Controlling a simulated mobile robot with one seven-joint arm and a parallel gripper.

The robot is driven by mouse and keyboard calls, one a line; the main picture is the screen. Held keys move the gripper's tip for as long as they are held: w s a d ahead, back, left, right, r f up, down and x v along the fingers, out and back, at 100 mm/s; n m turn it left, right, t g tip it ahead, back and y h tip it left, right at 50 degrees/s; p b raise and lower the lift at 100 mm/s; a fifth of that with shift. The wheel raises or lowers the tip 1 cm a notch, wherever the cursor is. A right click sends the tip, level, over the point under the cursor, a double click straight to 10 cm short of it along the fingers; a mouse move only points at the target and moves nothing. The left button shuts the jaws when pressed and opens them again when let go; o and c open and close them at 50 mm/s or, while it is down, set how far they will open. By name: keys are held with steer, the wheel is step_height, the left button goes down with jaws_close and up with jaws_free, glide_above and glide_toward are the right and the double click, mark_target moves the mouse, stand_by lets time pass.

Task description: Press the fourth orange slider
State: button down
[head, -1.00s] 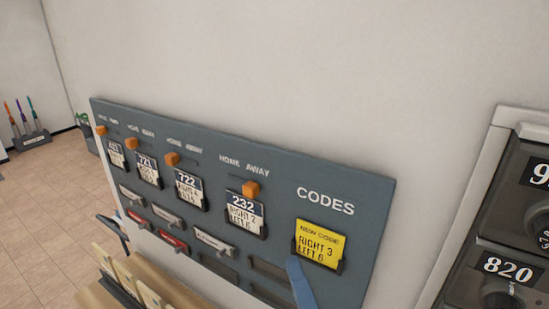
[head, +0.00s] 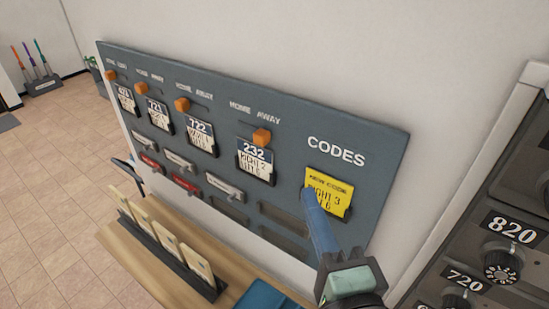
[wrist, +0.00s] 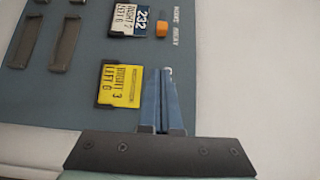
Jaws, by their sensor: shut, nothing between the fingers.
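The grey wall panel (head: 375,150) carries a row of orange sliders under HOME and AWAY labels. The fourth orange slider (head: 262,137) from the left sits above the 232 card (head: 255,165), toward the AWAY side. It also shows in the wrist view (wrist: 162,25). The third slider (head: 182,105), second slider (head: 142,88) and first slider (head: 110,75) are farther left. My gripper (head: 309,195) is shut and empty, its blue fingers in front of the left edge of the yellow code card (head: 335,195), below and right of the fourth slider. Contact with the panel cannot be told.
Below the panel a wooden ledge (head: 130,237) holds a rack of pale cards (head: 168,237). A dark block of numbered mailboxes (head: 510,225) stands at the right. Card slots line the panel's lower part. The wall above is clear.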

mark_target(270, 138)
steer(key=w+b, duration=0.2)
steer(key=w, duration=0.1)
steer(key=w+a+b, duration=0.1)
steer(key=w+b, duration=0.4)
steer(key=w, duration=0.1)
steer(key=shift+w+a+r, duration=0.1)
steer(key=shift+w+a, duration=0.15)
steer(key=shift+a, duration=0.05)
steer(key=shift+w+a+p, duration=0.15)
steer(key=shift+w+a, duration=0.2)
steer(key=shift+a, duration=0.2)
steer(key=shift+w+a+p, duration=0.15)
steer(key=shift+w+a, duration=0.15)
steer(key=shift+a, duration=0.2)
steer(key=shift+w+a, duration=0.3)
steer(key=shift+a, duration=0.1)
steer(key=w+a, duration=0.1)
steer(key=a, duration=0.1)
steer(key=w+a, duration=0.2)
steer(key=shift+w+a, duration=0.2)
steer(key=shift+a, duration=0.2)
